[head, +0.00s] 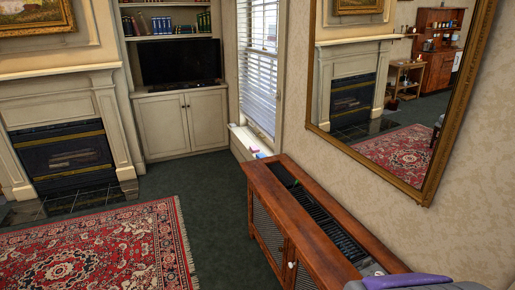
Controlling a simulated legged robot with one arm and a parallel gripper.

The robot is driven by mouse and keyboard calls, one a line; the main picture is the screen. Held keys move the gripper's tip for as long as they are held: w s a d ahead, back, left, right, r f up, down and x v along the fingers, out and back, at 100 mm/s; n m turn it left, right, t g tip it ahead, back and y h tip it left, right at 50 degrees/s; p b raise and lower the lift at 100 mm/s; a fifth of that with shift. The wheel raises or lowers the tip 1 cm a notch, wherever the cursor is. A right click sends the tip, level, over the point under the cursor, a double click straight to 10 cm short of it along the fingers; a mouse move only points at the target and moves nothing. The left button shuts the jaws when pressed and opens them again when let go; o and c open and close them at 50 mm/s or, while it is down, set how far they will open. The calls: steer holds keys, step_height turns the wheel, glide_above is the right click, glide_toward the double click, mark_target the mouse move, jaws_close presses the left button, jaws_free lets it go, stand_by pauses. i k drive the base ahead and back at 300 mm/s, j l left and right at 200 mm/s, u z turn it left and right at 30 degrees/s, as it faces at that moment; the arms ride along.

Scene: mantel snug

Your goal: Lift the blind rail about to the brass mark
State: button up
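The white slatted blind (258,85) hangs in the window on the far wall, right of the television alcove. Its slats are lowered over most of the lower window. The lower edge, where the blind rail (258,127) appears to be, hangs just above the window sill (248,140). At this distance I cannot clearly separate the rail from the lowest slats. I cannot make out a brass mark on the window frame. My gripper is not in view.
A long wooden cabinet (262,190) stands along the right wall, before the window, under a gilt-framed mirror (318,100). Small pink and blue items (262,155) lie by the sill. A purple cloth (405,281) lies at bottom right. Dark green carpet (215,190) is clear toward the window.

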mark_target(255, 124)
steer(key=i+j+z, duration=0.1)
steer(key=i+j, duration=0.4)
steer(key=i, duration=0.3)
steer(key=i+j+z, duration=0.1)
steer(key=i+j, duration=0.5)
steer(key=i, duration=0.2)
steer(key=i+j, duration=0.6)
steer(key=i, duration=0.15)
steer(key=z, duration=0.05)
